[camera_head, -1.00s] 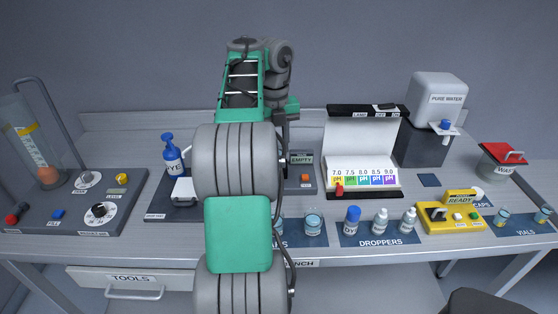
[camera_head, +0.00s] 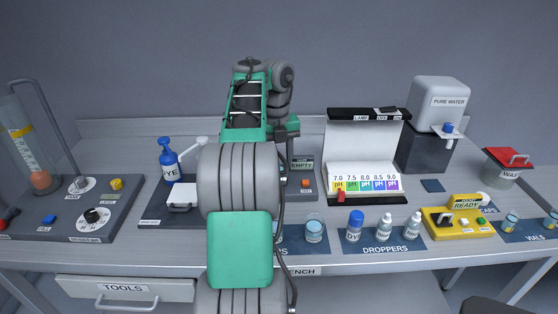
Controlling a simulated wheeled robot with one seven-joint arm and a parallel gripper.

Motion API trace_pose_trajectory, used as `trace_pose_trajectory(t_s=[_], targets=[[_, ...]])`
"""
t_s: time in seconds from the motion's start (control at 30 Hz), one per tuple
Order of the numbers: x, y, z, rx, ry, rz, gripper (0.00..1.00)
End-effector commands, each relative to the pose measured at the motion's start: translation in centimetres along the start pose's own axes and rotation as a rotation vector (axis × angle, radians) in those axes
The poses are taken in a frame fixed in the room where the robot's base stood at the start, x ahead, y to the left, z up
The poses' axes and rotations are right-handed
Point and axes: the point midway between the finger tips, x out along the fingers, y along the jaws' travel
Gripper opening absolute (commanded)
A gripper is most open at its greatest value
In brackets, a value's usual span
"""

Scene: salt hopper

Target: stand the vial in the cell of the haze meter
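Two small vials (camera_head: 510,222) (camera_head: 551,219) with blue contents stand on the dark mat marked VIALS at the far right. A grey unit with a small display reading EMPTY (camera_head: 303,164) is partly hidden behind my arm. I cannot tell for certain that it is the haze meter, and its cell does not show. My gripper (camera_head: 290,153) is at the arm's end above the middle of the bench, mostly hidden by my own links. Its fingers are too small and dark to tell whether they are open or hold anything.
A yellow device (camera_head: 460,220) reading READY stands left of the vials. Dropper bottles (camera_head: 383,227) and a jar (camera_head: 314,230) line the front edge. A pH colour stand (camera_head: 365,150), water dispenser (camera_head: 440,105), red-lidded waste bin (camera_head: 505,168) and blue pump bottle (camera_head: 170,165) stand behind.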

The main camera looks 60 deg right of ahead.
Motion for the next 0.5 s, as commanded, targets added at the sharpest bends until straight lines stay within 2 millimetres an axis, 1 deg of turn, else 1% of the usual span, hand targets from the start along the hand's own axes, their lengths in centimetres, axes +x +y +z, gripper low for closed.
trace_pose_trajectory(t_s=[0.27, 0.37, 0.47, 0.5], targets=[[0.0, 0.1, 0.0, -0.001, 0.003, 0.001, 0.48], [-1.1, 0.0, 0.0, -0.002, 0.002, 0.001, 0.48], [-3.3, 0.0, 0.0, -0.001, 0.001, 0.001, 0.48], [-4.2, 0.0, 0.0, -0.002, 0.002, 0.001, 0.48]])
